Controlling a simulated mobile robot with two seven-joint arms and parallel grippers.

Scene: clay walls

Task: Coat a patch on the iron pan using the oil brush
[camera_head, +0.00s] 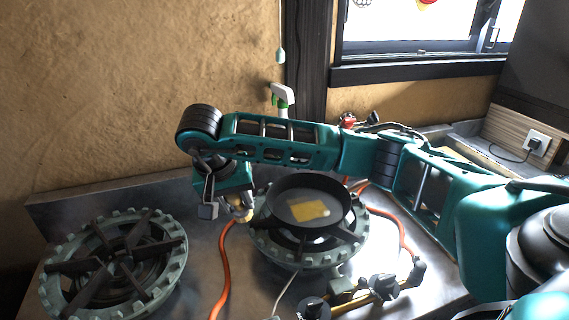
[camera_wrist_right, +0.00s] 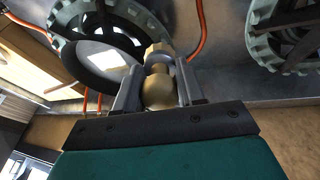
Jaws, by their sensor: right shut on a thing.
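The iron pan (camera_head: 296,190) is dark and round and sits on the right burner in the head view. A yellow patch (camera_head: 308,210) with a pale spot at its right side lies on its floor. My right gripper (camera_head: 238,208) is low, just left of the pan's rim, and shut on the oil brush (camera_head: 243,215), of which a gold part shows. In the right wrist view the brush's gold, rounded part (camera_wrist_right: 158,91) is between the fingers, with the dark pan (camera_wrist_right: 80,68) behind and left. The bristles cannot be made out. My left gripper is not in view.
A second burner (camera_head: 115,268) with black grates stands empty at left on the metal counter. Orange hoses (camera_head: 224,268) run beside the right burner (camera_head: 300,255). Black knobs (camera_head: 384,286) stand in front. A green-and-white bottle (camera_head: 282,97) is behind my arm.

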